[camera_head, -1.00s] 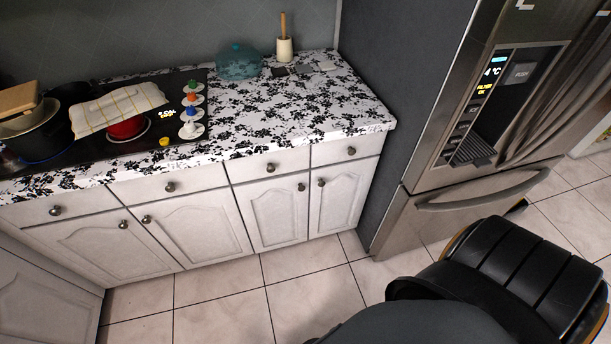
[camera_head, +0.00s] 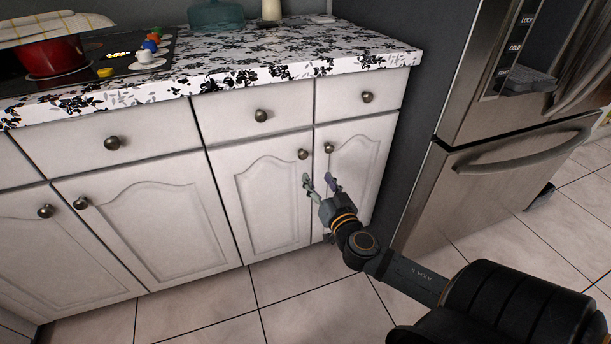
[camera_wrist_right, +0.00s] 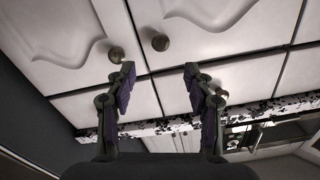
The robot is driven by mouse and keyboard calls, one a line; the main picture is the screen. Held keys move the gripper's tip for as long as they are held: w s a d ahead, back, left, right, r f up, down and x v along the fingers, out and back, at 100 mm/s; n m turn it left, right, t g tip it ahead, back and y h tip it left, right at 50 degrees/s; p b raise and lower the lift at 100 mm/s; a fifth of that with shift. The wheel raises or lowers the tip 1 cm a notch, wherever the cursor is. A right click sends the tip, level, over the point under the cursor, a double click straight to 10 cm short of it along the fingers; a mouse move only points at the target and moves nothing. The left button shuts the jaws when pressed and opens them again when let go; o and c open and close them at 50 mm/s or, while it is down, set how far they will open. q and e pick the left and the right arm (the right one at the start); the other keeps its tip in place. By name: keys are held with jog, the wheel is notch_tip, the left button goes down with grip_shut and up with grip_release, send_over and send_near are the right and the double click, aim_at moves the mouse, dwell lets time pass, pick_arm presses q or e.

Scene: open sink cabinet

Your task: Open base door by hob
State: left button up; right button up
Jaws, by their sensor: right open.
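The white base doors below the hob counter are all shut. The hob (camera_head: 95,62) is at the upper left. A door (camera_head: 262,205) with a round knob (camera_head: 303,154) stands beside a narrower right-end door (camera_head: 362,160) with its knob (camera_head: 329,148). My right gripper (camera_head: 319,180) is open and empty, just below these two knobs in the head view. In the right wrist view, which is upside down, the left door's knob (camera_wrist_right: 160,42) shows between the open fingers (camera_wrist_right: 159,78), and the right-end door's knob (camera_wrist_right: 116,55) is by the left finger. My left gripper is not in view.
Drawers with knobs (camera_head: 261,115) run above the doors, under the patterned countertop (camera_head: 290,55). A steel fridge (camera_head: 500,180) stands at the right. Two more doors (camera_head: 145,225) are at the left. The tiled floor (camera_head: 200,320) in front is clear.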

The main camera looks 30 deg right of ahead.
aim_at(304, 156)
jog(key=x, duration=0.9)
jog(key=shift+w+r+b, duration=0.15)
jog(key=shift+w+b, duration=0.15)
jog(key=shift+b, duration=0.1)
jog(key=shift+w+d, duration=0.1)
jog(key=shift+w, duration=0.4)
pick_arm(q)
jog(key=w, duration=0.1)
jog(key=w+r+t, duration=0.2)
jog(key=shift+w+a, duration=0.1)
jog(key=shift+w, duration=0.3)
pick_arm(e)
jog(key=shift+c, duration=0.4)
grip_shut()
